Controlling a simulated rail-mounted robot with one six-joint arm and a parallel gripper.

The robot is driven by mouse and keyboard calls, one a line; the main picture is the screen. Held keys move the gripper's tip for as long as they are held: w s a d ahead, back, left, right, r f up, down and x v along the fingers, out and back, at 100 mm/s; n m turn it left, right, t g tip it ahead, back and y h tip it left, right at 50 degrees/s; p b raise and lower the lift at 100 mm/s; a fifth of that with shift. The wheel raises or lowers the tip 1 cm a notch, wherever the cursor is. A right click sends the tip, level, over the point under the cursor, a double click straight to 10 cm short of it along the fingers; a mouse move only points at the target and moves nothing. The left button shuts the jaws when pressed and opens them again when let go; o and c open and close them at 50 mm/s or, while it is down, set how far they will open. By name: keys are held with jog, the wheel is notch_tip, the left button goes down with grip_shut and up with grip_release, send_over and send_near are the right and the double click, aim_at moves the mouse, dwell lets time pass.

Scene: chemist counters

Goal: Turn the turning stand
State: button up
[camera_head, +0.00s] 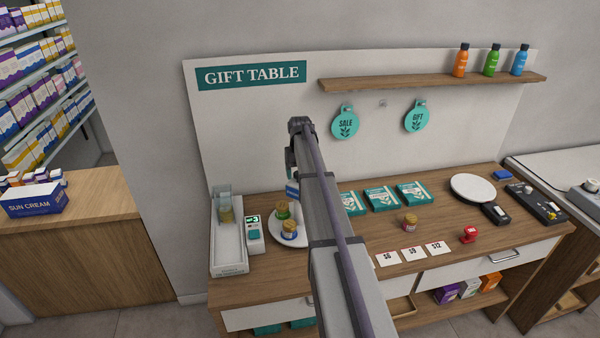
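A round white stand (274,229), which looks like the turning stand, is on the left part of the gift table. A jar with a green lid (282,212) and a jar with a blue lid (289,231) are on it. My arm rises in front of the table and covers the stand's right side. A blue and white item (292,189) shows at the stand's back, partly hidden. The end of my arm is above and behind the stand; my gripper's fingers cannot be made out.
A white dispenser (228,245) and a small device with a green display (254,235) stand left of the stand. A loose jar (410,222), price cards (409,254), teal boxes (382,198) and a white round plate (473,188) lie to the right. A shelf (430,84) hangs above.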

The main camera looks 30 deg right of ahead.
notch_tip(320, 180, up, 11)
jog(key=p, duration=1)
jog(key=shift+p, duration=0.4)
jog(key=shift+f, duration=0.15)
